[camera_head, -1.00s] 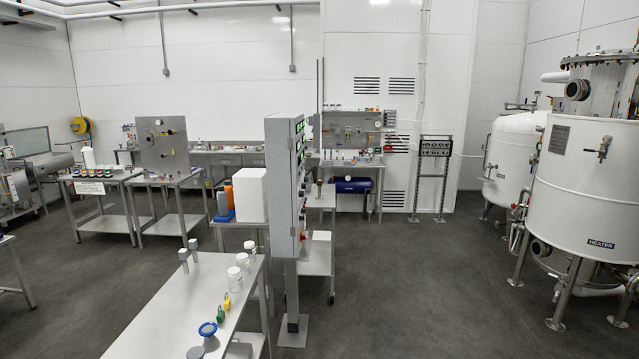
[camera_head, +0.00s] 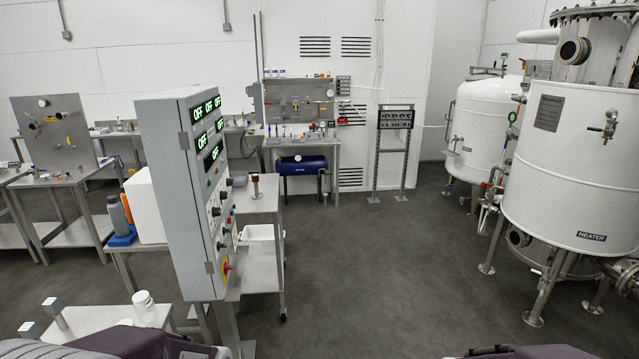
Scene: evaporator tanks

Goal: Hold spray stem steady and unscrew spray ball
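I cannot make out a spray stem or spray ball for certain in the head view. A small upright item with a dark red top (camera_head: 255,186) stands on the cart behind the control cabinet, too small to identify. A rear bench (camera_head: 300,141) carries an upright metal panel (camera_head: 299,101) with small fittings and several small items, also too small to tell apart. Parts of my own arms show along the bottom edge, at lower left and lower right. Neither gripper's fingertips are in view.
A grey control cabinet (camera_head: 185,190) with several green OFF displays stands close at left. A steel table (camera_head: 120,322) with a white jar (camera_head: 144,307) is at lower left. White tanks, one marked HEATER (camera_head: 562,190), stand at right. The middle floor (camera_head: 370,270) is clear.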

